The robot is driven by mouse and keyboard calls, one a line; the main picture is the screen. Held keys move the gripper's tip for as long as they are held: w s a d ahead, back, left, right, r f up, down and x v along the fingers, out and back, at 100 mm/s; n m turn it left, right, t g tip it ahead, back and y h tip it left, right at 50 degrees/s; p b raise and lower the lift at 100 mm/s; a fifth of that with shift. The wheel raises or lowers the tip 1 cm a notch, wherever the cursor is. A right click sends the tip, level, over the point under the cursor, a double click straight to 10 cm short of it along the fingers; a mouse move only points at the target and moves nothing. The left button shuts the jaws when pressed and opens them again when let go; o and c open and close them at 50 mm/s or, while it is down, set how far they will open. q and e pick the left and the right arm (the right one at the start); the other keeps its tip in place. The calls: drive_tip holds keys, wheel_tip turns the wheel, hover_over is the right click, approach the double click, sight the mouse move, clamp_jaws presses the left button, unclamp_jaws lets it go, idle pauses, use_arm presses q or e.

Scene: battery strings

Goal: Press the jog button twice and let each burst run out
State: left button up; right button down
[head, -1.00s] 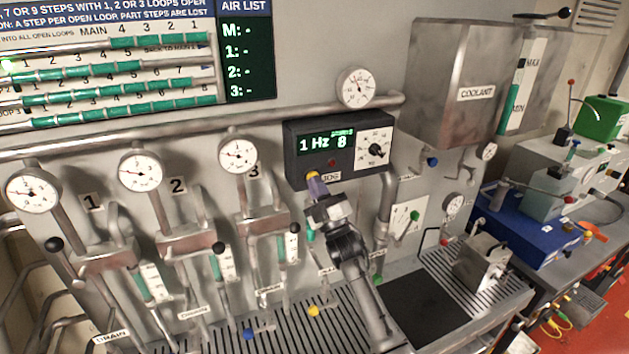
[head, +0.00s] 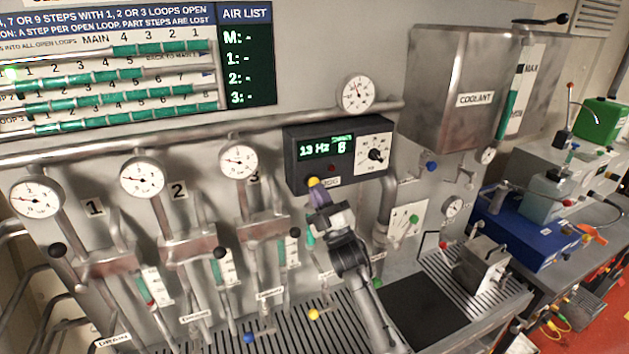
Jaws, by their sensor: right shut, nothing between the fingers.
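The dark control box (head: 340,150) hangs on the wall panel in the middle. Its green display (head: 327,147) reads 13 Hz, with a second digit that looks like 6 or 8. The yellow jog button (head: 313,182) is on the box's lower edge beside the JOG label, which is partly covered. My right gripper (head: 319,198) is shut and empty. Its fingertips are just below the button, whose yellow face shows; I cannot tell whether they still touch it. My left gripper is not in view.
A dial (head: 374,154) is on the box's right side. Valve columns with gauges (head: 238,161) stand to the left. A coolant tank (head: 465,90) hangs at the right above a black mat (head: 425,308). The step board (head: 110,75) is at upper left.

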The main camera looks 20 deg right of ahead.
drive_tip(key=shift+s, duration=0.25)
drive_tip(key=s+p, duration=0.2)
drive_tip(key=s, duration=0.1)
drive_tip(key=s+p, duration=0.2)
drive_tip(key=shift+d, duration=0.25)
idle(0.6)
